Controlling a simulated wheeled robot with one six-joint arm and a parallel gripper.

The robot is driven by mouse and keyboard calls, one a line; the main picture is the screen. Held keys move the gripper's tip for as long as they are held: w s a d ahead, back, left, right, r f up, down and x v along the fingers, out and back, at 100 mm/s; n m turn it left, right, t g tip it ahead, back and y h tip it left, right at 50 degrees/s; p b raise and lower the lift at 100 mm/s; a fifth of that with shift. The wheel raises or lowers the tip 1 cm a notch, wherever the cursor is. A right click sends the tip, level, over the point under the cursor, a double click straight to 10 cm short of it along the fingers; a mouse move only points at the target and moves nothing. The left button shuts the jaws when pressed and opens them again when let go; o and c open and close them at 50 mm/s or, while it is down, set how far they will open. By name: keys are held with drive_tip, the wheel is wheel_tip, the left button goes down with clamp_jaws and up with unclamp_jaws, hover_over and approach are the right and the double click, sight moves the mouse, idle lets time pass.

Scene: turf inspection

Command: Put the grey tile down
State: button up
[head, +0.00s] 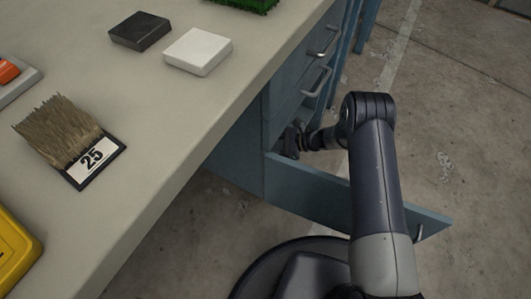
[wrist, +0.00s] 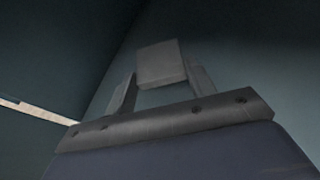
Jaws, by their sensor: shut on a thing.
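The grey tile (wrist: 161,62) is a small flat square block between the two fingers of my gripper (wrist: 160,80) in the wrist view. My gripper is shut on it. Dark blue-grey walls surround it there, and I cannot tell whether the tile touches anything below. In the head view my gripper (head: 292,141) reaches down to the inside of the open blue drawer (head: 335,192), low beside the desk's cabinet. The tile is hidden in the head view.
On the desktop (head: 200,112) lie a dark tile (head: 140,31), a white tile (head: 198,52), a tan bristly sample marked 25 (head: 62,135), a yellow case (head: 14,253) and a patch of green turf (head: 245,3). Shut drawers with handles (head: 317,81) stand above the open one.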

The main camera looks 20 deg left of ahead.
drive_tip(key=shift+s+a, duration=0.15)
drive_tip(key=shift+a, duration=0.4)
drive_tip(key=shift+s+a+b, duration=0.2)
drive_tip(key=shift+a+b, duration=0.15)
drive_tip(key=shift+a, duration=0.15)
drive_tip(key=shift+w+d+f+b, duration=0.15)
drive_tip(key=shift+f+b, duration=0.75)
drive_tip(key=shift+f, duration=0.8)
drive_tip(key=shift+f, duration=0.15)
drive_tip(key=o, duration=1)
drive_tip(key=shift+d+r, duration=0.25)
drive_tip(key=shift+r, duration=0.05)
drive_tip(key=p+v, duration=0.4)
drive_tip(key=v, duration=0.7)
drive_tip(key=shift+d, duration=0.25)
